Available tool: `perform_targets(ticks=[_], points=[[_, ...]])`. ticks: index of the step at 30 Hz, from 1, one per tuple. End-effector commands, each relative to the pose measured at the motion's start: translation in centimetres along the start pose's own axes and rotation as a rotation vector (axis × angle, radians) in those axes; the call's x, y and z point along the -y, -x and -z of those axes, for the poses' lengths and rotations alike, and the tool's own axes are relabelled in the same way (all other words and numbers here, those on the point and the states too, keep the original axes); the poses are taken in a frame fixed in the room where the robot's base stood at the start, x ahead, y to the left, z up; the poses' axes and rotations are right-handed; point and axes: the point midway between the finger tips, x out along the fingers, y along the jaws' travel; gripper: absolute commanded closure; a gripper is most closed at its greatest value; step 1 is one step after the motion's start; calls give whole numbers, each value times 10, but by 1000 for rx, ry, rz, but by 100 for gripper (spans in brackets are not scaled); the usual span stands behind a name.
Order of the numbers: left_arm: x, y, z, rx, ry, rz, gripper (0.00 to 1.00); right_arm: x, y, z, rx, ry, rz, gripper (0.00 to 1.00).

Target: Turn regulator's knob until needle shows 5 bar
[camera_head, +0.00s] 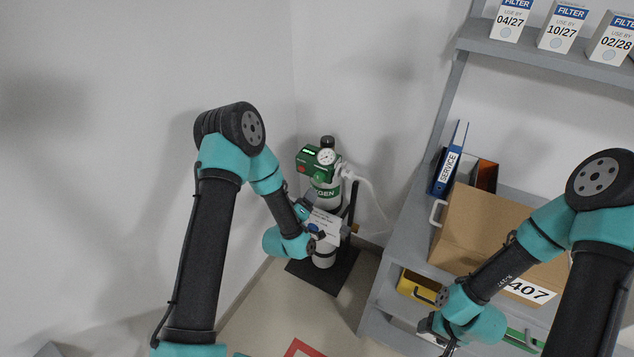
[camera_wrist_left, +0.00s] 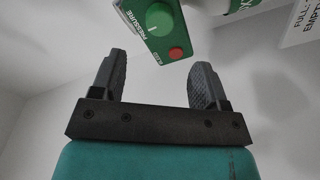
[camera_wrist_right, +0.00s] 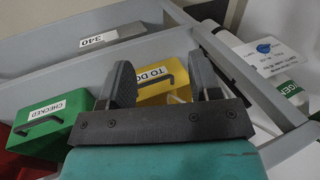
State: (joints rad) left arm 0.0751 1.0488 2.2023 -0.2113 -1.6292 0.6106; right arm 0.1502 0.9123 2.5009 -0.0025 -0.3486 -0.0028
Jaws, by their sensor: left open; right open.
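The green regulator box (camera_head: 308,161) sits at the top of a white oxygen cylinder (camera_head: 328,192) in the head view. Its round white gauge (camera_head: 326,156) faces me; the needle is too small to read. In the left wrist view the green knob (camera_wrist_left: 159,19) with a white mark is on the panel labelled PRESSURE, above a red button (camera_wrist_left: 176,54). My left gripper (camera_head: 316,235) is open and empty, below the regulator and apart from the knob; its fingers (camera_wrist_left: 158,80) are spread. My right gripper (camera_head: 436,330) is open and empty by the shelf; its fingers (camera_wrist_right: 161,82) are apart.
A grey shelf (camera_head: 395,262) at right holds a cardboard box (camera_head: 480,225), a blue binder (camera_head: 449,160) and filter boxes (camera_head: 510,22). Yellow (camera_wrist_right: 160,83) and green (camera_wrist_right: 52,125) drawers sit below. A white hose (camera_head: 370,188) runs from the regulator. Walls stand close behind the cylinder.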

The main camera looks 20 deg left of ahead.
Motion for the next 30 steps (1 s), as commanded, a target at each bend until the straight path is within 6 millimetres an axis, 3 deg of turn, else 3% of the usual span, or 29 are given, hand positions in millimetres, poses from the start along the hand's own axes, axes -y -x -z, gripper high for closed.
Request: perform_targets(ticks=[15,28,30], points=[[0,-83,0,0,-1,0,32,0,0,0,0,0,0,43],[0,-94,0,0,0,1,32,0,0,0,0,0,0,43],[0,-94,0,1,0,1,37,0,0,0,0,0,0,43]])
